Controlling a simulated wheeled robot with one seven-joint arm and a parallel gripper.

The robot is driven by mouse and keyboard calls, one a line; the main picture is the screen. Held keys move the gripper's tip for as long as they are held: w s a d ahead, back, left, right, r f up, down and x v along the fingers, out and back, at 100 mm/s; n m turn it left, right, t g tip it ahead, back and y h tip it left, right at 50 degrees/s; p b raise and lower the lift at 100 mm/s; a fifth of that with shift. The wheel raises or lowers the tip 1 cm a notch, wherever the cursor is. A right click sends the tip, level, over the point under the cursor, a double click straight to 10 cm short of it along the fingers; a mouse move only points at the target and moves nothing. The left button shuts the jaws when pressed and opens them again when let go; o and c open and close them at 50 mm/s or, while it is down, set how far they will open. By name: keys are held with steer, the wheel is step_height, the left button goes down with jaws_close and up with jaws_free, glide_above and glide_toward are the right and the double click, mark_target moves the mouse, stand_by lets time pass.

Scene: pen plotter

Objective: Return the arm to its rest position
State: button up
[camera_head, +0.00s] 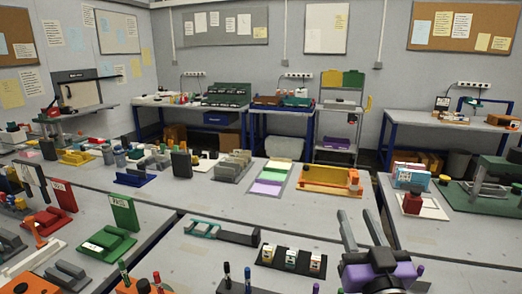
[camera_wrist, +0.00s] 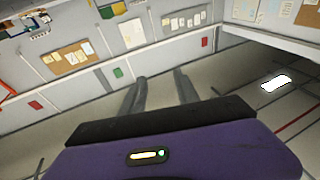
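My gripper (camera_head: 363,232) shows at the lower right of the head view, with its two grey fingers pointing up and spread apart. Nothing is between them. In the wrist view my gripper (camera_wrist: 160,92) is also open and empty, with its dark palm and purple housing filling the lower part. Behind the fingers there I see only wall and floor, seen at a tilt. No pen plotter can be made out with certainty in either view.
Near my gripper are a black holder with small labelled boxes (camera_head: 291,259), a yellow-orange tray (camera_head: 330,180) and a red block on a white plate (camera_head: 412,203). A green-based machine (camera_head: 485,195) stands at the right. The grey table (camera_head: 300,215) is bare in the middle.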

steer(key=s+f+g, duration=0.2)
steer(key=s+f, duration=0.4)
steer(key=s, duration=0.8)
steer(key=s+f+g, duration=0.2)
steer(key=s+f, duration=0.5)
steer(key=s, duration=0.7)
steer(key=s+f+g, duration=0.1)
steer(key=s+f, duration=0.6)
steer(key=s, duration=0.7)
steer(key=shift+d+f+g, duration=0.2)
steer(key=shift+d+g, duration=0.05)
steer(key=shift+g, duration=0.15)
steer(key=shift+s, duration=0.1)
